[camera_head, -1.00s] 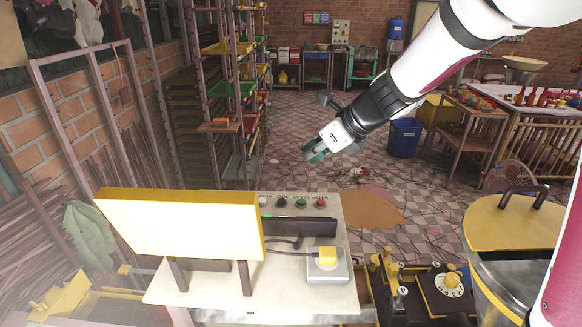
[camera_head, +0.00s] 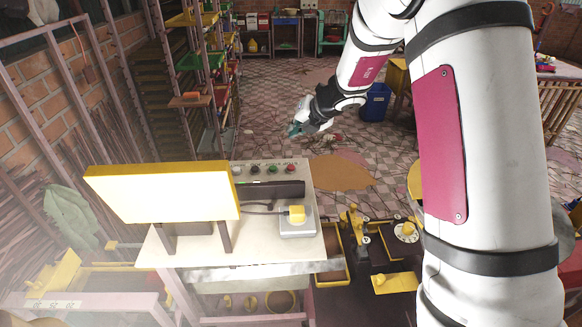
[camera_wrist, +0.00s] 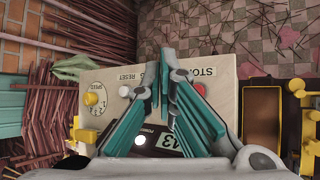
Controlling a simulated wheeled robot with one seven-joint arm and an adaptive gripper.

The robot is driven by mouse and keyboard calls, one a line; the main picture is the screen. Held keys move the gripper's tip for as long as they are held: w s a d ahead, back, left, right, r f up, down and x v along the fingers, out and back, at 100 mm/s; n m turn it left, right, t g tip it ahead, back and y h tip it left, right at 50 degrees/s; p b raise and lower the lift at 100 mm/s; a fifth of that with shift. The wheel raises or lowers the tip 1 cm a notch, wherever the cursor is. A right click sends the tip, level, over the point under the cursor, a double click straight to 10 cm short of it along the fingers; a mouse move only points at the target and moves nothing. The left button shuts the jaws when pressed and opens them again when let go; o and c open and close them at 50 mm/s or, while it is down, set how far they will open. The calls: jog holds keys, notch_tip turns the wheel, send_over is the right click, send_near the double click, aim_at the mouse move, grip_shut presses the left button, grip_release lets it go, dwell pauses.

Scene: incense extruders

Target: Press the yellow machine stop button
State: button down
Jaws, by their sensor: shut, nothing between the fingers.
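The red button (camera_head: 290,168) sits at the right end of a row of buttons on the back edge of a pale control panel (camera_head: 200,245). In the wrist view the red button (camera_wrist: 200,88) shows beside my fingers, next to a label reading "STO", the rest covered. My gripper (camera_head: 297,129) appears just beyond the panel's back edge in the head view, apart from the button. In the wrist view my gripper (camera_wrist: 171,62) has its teal fingers together at the tips, empty, above the panel. The fingers hide part of the panel and the middle buttons.
A yellow-backed screen (camera_head: 165,192) stands on the panel's left. A grey box with a yellow button (camera_head: 297,214) sits at front right. A wrist-view white button (camera_wrist: 124,91) is by "RESET", with a yellow dial (camera_wrist: 91,99) left. A dark machine with yellow parts (camera_head: 385,250) stands right.

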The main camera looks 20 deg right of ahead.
jog(key=b, duration=0.3)
send_over(293, 166)
notch_tip(293, 166, down, 7)
jog(key=shift+w+d+r, duration=0.1)
jog(key=shift+f+b, duration=0.45)
jog(key=shift+f, duration=0.55)
jog(key=shift+f, duration=0.1)
dwell(0.5)
jog(key=shift+f, duration=0.3)
jog(key=shift+f+b, duration=0.5)
jog(key=shift+b, duration=0.1)
dwell(0.7)
jog(key=shift+r, duration=0.1)
jog(key=shift+r+p, duration=0.55)
jog(key=shift+r, duration=0.3)
